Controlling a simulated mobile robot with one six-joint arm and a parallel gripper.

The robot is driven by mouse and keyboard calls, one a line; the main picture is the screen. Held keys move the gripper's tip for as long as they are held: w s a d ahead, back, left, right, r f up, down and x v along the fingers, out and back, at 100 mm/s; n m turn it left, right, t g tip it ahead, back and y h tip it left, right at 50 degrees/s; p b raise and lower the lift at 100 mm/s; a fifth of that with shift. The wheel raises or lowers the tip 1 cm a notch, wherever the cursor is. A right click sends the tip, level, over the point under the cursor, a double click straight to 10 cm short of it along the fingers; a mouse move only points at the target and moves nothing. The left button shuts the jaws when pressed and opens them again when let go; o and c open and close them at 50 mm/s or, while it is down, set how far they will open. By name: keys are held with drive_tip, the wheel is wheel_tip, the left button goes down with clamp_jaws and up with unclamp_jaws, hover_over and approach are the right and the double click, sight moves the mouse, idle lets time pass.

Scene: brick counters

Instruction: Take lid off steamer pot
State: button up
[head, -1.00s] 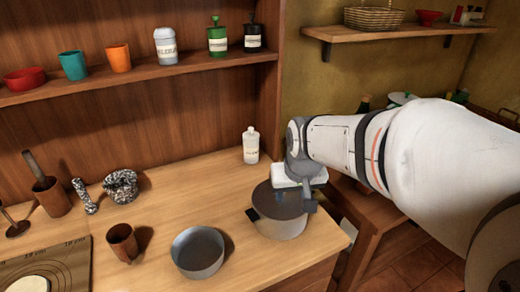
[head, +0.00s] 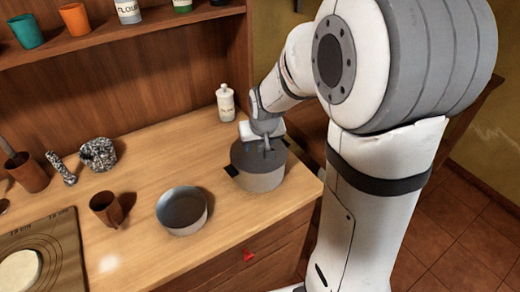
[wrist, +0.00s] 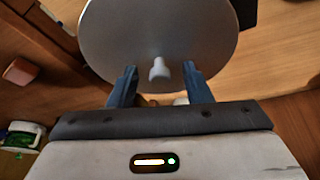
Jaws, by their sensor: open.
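The steamer pot (head: 260,181) is a light metal pot with dark side handles, standing near the right end of the wooden counter. Its flat grey lid (head: 243,155) lies on top. In the wrist view the lid (wrist: 115,35) is a large grey disc with a pale knob (wrist: 158,70). My gripper (head: 266,148) is over the lid, partly covering it in the head view. In the wrist view my gripper (wrist: 160,72) is open, with its blue-grey fingers to either side of the knob and gaps on both sides. Whether the fingertips reach down to knob height is hard to tell.
An open grey pan (head: 183,209) stands left of the pot, with a brown cup (head: 106,207) beyond it. A white bottle (head: 226,102) stands behind the pot near the shelf unit. A mortar (head: 98,153) and a board (head: 60,245) are farther left. Counter between pan and pot is clear.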

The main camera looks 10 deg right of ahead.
drive_tip(key=shift+c, duration=0.2)
clamp_jaws()
idle(0.4)
